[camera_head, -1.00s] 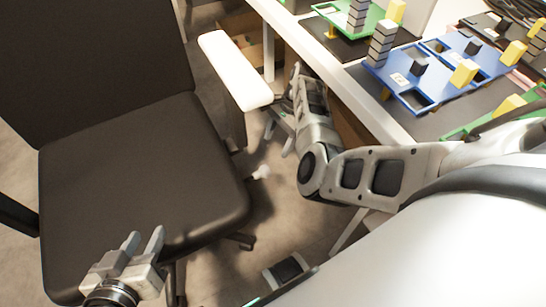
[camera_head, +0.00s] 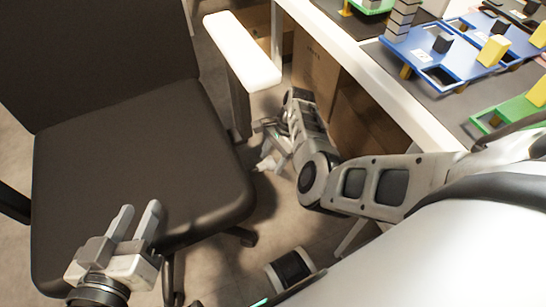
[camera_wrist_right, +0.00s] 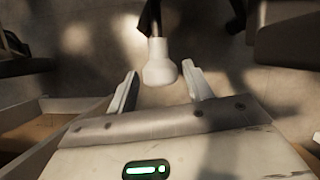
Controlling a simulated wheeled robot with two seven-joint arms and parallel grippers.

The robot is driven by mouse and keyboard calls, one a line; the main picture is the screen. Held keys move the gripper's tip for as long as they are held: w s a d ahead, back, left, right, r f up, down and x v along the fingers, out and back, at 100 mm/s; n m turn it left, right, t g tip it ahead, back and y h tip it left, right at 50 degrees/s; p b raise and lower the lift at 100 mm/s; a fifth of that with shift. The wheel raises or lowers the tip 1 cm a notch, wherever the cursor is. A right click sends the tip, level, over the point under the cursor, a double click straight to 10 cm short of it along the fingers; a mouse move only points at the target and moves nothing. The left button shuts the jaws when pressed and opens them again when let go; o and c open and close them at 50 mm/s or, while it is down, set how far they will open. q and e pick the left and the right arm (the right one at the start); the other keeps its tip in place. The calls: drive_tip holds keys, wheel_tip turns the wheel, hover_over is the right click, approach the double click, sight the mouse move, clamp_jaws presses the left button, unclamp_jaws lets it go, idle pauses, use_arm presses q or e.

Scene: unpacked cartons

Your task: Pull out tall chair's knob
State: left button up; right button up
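The dark chair (camera_head: 130,160) with a white armrest (camera_head: 242,50) fills the left of the head view. Its white knob (camera_wrist_right: 160,66) is on a dark rod in the right wrist view, and a pale bit of it shows beside the seat in the head view (camera_head: 264,164). My right gripper (camera_wrist_right: 160,78) is open, with one fingertip on each side of the knob's lower end and gaps visible. In the head view it is beside the seat, below the armrest, partly hidden by its own wrist. My left gripper (camera_head: 140,208) is open and empty over the seat's front edge.
A white-edged table (camera_head: 350,62) stands at the right with blue trays (camera_head: 455,62), green trays and small blocks. Cardboard cartons (camera_head: 315,75) are beneath it, close to my right arm. Floor (camera_head: 235,270) shows in front of the chair.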

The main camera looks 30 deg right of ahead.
clamp_jaws()
drive_tip(key=d, duration=0.4)
drive_tip(key=shift+s+d, duration=0.1)
drive_tip(key=shift+d, duration=0.25)
